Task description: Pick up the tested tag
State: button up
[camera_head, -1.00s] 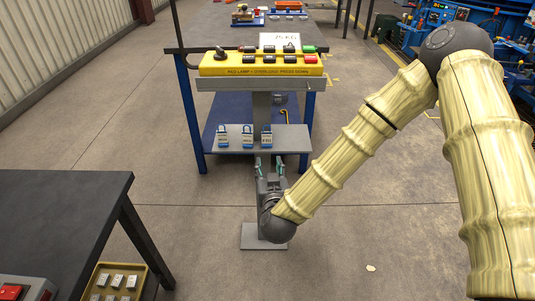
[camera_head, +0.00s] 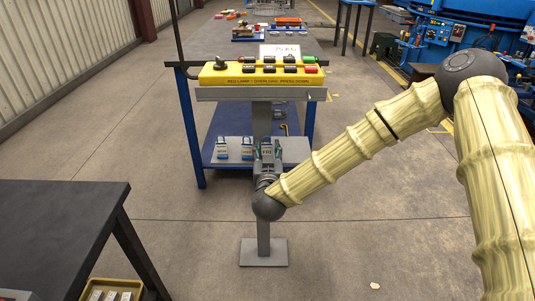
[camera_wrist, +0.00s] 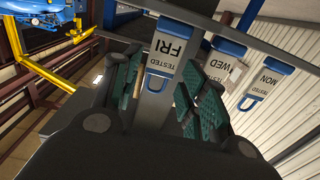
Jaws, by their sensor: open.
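Three tags with blue tops, all printed TESTED, stand in a row on a grey shelf (camera_head: 290,148) under the yellow control box. In the wrist view they read FRI (camera_wrist: 168,50), WED (camera_wrist: 219,68) and MON (camera_wrist: 268,80). In the head view the left tag (camera_head: 222,148) and middle tag (camera_head: 247,149) are clear of my gripper (camera_head: 267,156). The right tag (camera_head: 267,147) is partly hidden by it. In the wrist view my open gripper (camera_wrist: 162,80) has its green-padded fingers on either side of the FRI tag. Contact cannot be told.
A yellow control box (camera_head: 260,75) with buttons overhangs the shelf. The grey post (camera_head: 263,225) stands on a floor plate below. A blue-framed bench is behind. A dark table (camera_head: 60,225) and a yellow tray (camera_head: 90,292) are at lower left. The floor around is open.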

aim_at(267, 144)
jog(key=shift+w+f, duration=0.15)
jog(key=shift+w, duration=1.5)
jog(key=c, duration=0.7)
jog(key=shift+r, duration=0.35)
notch_tip(267, 144, up, 3)
jog(key=shift+a+f+p, duration=0.1)
jog(key=shift+p, duration=0.25)
jog(key=s, duration=0.5)
jog(key=s+r+p, duration=0.1)
jog(key=s, duration=0.4)
jog(key=s+p, duration=0.1)
jog(key=s, duration=0.5)
jog(key=shift+r, duration=0.25)
